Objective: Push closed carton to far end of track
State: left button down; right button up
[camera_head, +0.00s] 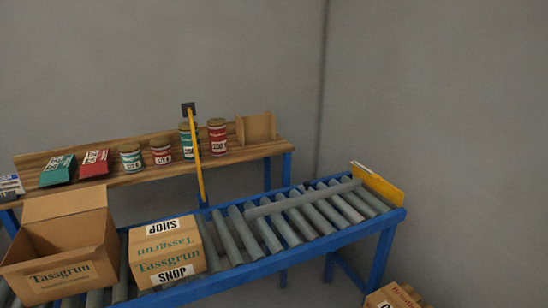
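A closed carton (166,252) printed "Tassgrun" and "SHOP" sits on the roller track (262,232), left of the middle. Its top is shut. An open carton (60,262) with its flap up stands just left of it on the same track. The two are close together; I cannot tell whether they touch. The track runs to the right and ends at a yellow stop plate (377,185). The rollers between the closed carton and the stop plate carry no carton. Neither of my grippers shows in the head view.
A thin grey bar (302,199) lies slantwise above the rollers. A yellow upright arm (196,165) rises at the track's back edge. Behind is a wooden shelf (135,178) with several cans and boxes. Another carton (393,296) sits low at the bottom right.

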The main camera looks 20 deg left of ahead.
aim_at(167, 251)
jog(key=u, duration=1.55)
